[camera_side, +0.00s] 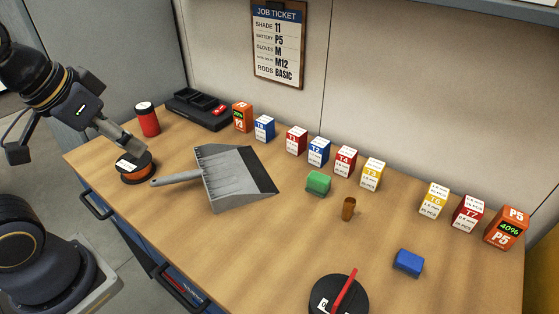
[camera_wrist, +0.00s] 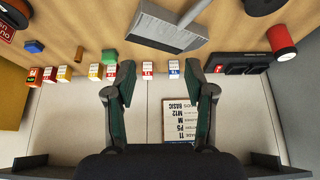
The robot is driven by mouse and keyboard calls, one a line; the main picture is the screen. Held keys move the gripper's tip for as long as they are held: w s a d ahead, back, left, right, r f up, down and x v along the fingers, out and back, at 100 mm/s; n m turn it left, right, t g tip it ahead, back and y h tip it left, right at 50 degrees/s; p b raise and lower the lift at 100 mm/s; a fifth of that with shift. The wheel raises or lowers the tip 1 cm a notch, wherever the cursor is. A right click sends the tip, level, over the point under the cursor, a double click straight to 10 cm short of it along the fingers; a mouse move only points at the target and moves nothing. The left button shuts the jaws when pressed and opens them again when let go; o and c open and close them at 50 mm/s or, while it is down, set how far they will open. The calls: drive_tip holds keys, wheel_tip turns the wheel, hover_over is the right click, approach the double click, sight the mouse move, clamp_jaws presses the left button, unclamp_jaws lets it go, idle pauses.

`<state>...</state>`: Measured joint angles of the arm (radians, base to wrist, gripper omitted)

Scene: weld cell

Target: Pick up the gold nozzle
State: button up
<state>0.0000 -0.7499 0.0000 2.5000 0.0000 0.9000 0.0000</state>
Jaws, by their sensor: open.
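The gold nozzle (camera_side: 348,208) is a small brownish-gold cylinder standing upright on the wooden bench, right of the green block. It also shows small in the wrist view (camera_wrist: 79,54), left of my fingers. My gripper (camera_side: 128,147) is at the left end of the bench in the side view, close to the black and orange spool and well away from the nozzle. In the wrist view my gripper (camera_wrist: 166,88) has its two fingers wide apart with nothing held between them.
A green block (camera_side: 318,183), a blue block (camera_side: 408,263) and a grey dustpan (camera_side: 225,180) lie on the bench. Several labelled boxes (camera_side: 319,151) line the wall. A red can (camera_side: 147,119), a spool (camera_side: 136,169) and a black disc (camera_side: 330,297) also stand there.

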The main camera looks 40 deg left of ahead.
drive_tip(key=w+r+t, duration=0.2)
drive_tip(key=w+r, duration=0.3)
drive_tip(key=m+g+h, duration=0.3)
drive_tip(key=m+g, duration=0.1)
drive_tip(key=m, duration=0.3)
hover_over(346, 202)
drive_tip(key=s+a, duration=0.3)
drive_tip(key=s, duration=0.1)
wheel_tip(346, 202, down, 13)
drive_tip(key=x, duration=1)
drive_tip(key=shift+f, duration=0.15)
drive_tip(key=shift+x, duration=3)
drive_tip(key=shift+a, duration=0.2)
clamp_jaws()
